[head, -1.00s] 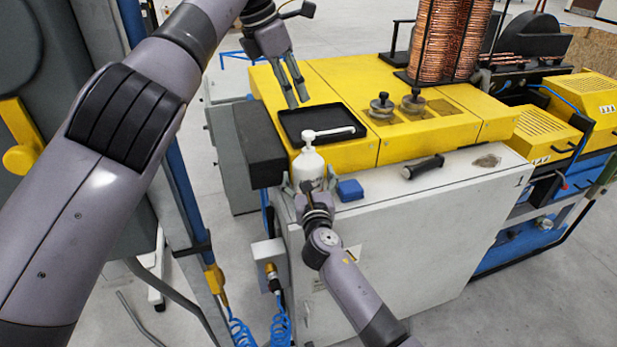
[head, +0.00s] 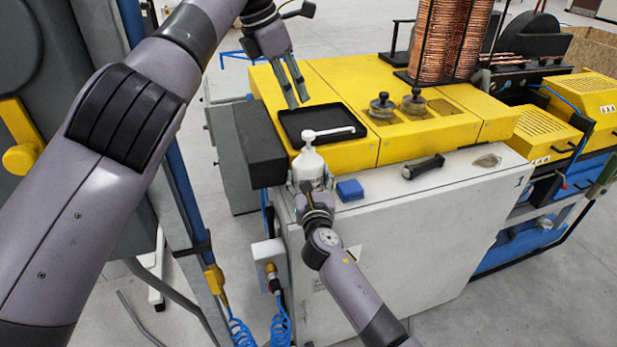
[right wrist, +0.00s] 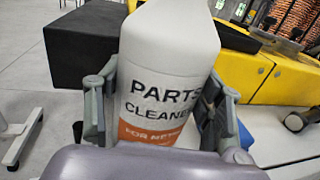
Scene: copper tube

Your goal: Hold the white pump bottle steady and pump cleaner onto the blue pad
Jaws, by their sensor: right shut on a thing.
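The white pump bottle (head: 309,163) stands upright on the grey cabinet top near its front left edge. Its pump spout points right. In the right wrist view the bottle (right wrist: 165,75) shows a "PARTS CLEANER" label. My right gripper (head: 311,186) is shut around the bottle's body, one finger on each side. It also shows in the right wrist view (right wrist: 158,105). The blue pad (head: 350,190) lies on the cabinet top just right of the bottle. My left gripper (head: 296,85) is open and empty, fingers pointing down, above and behind the bottle near the black tray.
A shallow black tray (head: 318,122) lies on the yellow machine top (head: 350,80) behind the bottle. A black-handled tool (head: 423,167) lies right of the pad. Two metal knobs (head: 382,106) and a copper tube stack (head: 440,40) stand farther back. A black block (head: 259,145) sits left of the bottle.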

